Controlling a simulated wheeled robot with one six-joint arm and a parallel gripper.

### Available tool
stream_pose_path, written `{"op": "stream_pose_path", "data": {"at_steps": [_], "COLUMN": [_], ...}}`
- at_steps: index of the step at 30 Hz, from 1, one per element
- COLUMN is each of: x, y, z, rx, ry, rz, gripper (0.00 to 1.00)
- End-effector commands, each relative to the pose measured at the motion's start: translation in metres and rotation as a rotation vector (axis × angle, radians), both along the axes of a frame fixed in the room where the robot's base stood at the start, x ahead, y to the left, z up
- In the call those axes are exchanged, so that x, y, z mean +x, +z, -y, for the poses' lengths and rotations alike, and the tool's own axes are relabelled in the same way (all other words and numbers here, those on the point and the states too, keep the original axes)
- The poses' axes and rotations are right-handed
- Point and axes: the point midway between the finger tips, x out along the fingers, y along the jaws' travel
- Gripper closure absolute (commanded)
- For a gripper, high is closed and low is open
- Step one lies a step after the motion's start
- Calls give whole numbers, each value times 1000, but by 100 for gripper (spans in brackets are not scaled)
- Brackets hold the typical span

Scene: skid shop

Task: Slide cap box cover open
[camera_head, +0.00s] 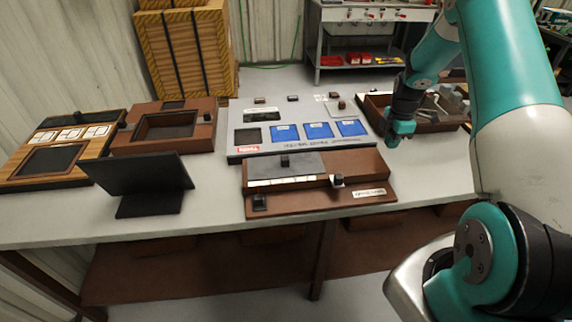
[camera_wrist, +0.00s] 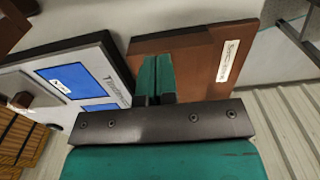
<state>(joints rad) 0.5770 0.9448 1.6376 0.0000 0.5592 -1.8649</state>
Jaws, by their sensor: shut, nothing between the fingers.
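A long brown box (camera_head: 365,162) sits at the front middle of the table in the head view. A grey cover (camera_head: 308,165) with a dark knob lies over its left part, and its right part looks uncovered. I take this for the cap box. My gripper (camera_head: 393,139) is right of and behind this box, by the right end of the grey panel board, apart from the cover. In the wrist view my gripper (camera_wrist: 158,98) has its teal fingers together and empty. Behind them is a brown surface with a white label (camera_wrist: 229,61); I cannot tell which box it belongs to.
The grey board (camera_head: 247,113) with blue panels stands behind the box. A brown tray (camera_head: 437,126) with loose parts is at right. A black tilted screen (camera_head: 140,174), a brown framed box (camera_head: 120,140) and a wooden panel (camera_head: 95,133) fill the left. Bare table shows at right front.

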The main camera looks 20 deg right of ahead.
Motion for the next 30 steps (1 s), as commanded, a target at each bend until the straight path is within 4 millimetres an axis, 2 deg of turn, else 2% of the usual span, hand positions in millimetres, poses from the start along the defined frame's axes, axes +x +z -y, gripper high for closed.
{"op": "stream_pose_path", "data": {"at_steps": [11,30], "x": [2,2], "y": [6,73], "z": [-7,-7], "rx": [0,0], "ry": [0,0], "rz": [0,1], "gripper": [100,100]}}
